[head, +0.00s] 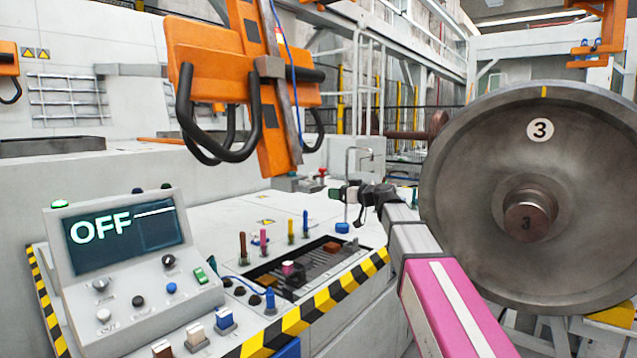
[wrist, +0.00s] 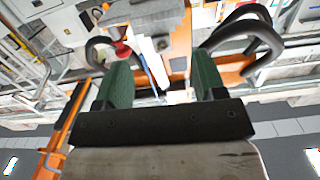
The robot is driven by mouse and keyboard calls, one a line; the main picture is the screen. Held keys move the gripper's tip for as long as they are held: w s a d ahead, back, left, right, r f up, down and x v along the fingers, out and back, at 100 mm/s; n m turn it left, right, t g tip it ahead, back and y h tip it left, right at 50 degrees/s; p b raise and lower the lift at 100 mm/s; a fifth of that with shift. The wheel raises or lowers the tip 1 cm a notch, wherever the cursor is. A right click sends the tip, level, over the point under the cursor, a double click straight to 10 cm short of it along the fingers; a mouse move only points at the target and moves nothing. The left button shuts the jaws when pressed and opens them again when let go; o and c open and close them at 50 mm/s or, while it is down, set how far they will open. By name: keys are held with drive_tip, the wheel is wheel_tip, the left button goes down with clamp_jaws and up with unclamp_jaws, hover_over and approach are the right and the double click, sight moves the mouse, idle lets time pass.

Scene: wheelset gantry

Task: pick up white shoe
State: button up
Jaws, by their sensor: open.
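No thing is plainly a white shoe. A small white-topped block (head: 196,334) at the front of the console, in the head view, is the likeliest match. It sits between a brown-topped block (head: 162,348) and a blue one (head: 225,319). My gripper (head: 350,195) is far to the right of it and higher, over the back of the white bench. The wrist view shows its two green-padded fingers (wrist: 161,72) apart. I see nothing held between them; a pale bar and a blue cable show behind. I cannot make out the white-topped block in the wrist view.
An orange hanging fixture (head: 250,85) with black hooks is above the bench (head: 205,220). A console (head: 130,265) reading OFF stands at left. Upright coloured handles (head: 290,230) line a recessed tray. A large wheel (head: 480,210) marked 3 is close at right.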

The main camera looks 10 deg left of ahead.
sight(315, 177)
drive_tip(key=shift+y, duration=0.3)
drive_tip(key=w+a+r, duration=0.2)
drive_tip(key=w+a, duration=0.1)
drive_tip(key=w+a+r, duration=0.1)
drive_tip(key=a, duration=0.1)
drive_tip(key=shift+w, duration=0.2)
drive_tip(key=shift+s+r+x, duration=0.1)
drive_tip(key=shift+r+x, duration=0.1)
drive_tip(key=shift+x, duration=1.1)
drive_tip(key=shift+s+r+x, duration=0.1)
drive_tip(key=shift+r+x, duration=0.05)
drive_tip(key=shift+x, duration=1.15)
drive_tip(key=shift+a, duration=0.15)
drive_tip(key=c, duration=0.6)
